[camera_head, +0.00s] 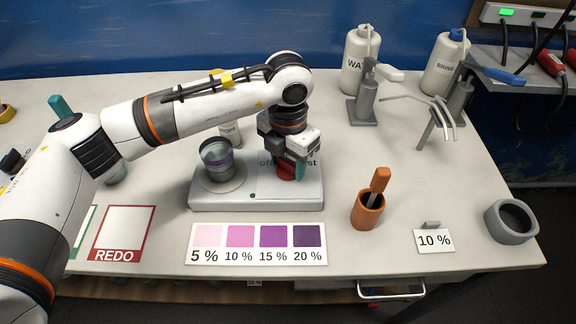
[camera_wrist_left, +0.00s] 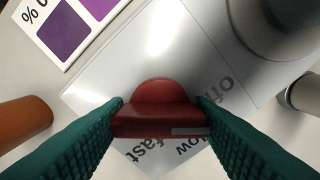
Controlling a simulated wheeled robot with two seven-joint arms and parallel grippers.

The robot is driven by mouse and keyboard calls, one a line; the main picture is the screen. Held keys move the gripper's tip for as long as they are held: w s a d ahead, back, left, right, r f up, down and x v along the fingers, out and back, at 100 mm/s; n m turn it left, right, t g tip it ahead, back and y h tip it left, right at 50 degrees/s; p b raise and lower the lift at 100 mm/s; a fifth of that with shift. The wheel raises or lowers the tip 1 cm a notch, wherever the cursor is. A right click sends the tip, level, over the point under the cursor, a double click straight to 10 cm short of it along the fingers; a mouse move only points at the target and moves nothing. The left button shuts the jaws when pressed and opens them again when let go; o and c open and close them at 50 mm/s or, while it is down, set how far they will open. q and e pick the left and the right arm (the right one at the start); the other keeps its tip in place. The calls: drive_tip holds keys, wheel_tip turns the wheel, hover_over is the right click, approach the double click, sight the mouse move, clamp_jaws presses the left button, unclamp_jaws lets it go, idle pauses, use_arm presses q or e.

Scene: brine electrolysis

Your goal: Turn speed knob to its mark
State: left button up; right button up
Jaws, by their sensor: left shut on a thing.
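The speed knob (camera_wrist_left: 160,112) is red, with a raised grip bar and a light strip near one end of it. It sits on the grey stirrer plate (camera_head: 255,201), whose printed words "off", "slow" and "fast" show partly around the knob in the left wrist view. My left gripper (camera_wrist_left: 160,112) is shut on the knob, with a green finger at each end of the bar. In the head view the left gripper (camera_head: 291,170) reaches down on the knob at the plate's right part. The knob's mark is not clear. My right gripper is not in view.
A glass beaker (camera_head: 217,158) with dark contents stands on the plate's left part. A colour card (camera_head: 256,244) lies in front. An orange pot (camera_head: 367,210) stands to the right, with a 10 % card (camera_head: 434,240) and a grey ring-shaped bowl (camera_head: 511,221) beyond it.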

sight(288, 160)
use_arm(q)
drive_tip(key=shift+n+b, duration=0.65)
drive_tip(key=shift+n, duration=0.45)
drive_tip(key=o, duration=1)
drive_tip(key=shift+r, duration=0.1)
wheel_tip(288, 160, up, 12)
drive_tip(key=shift+f+b, duration=0.1)
drive_tip(key=shift+b, duration=0.65)
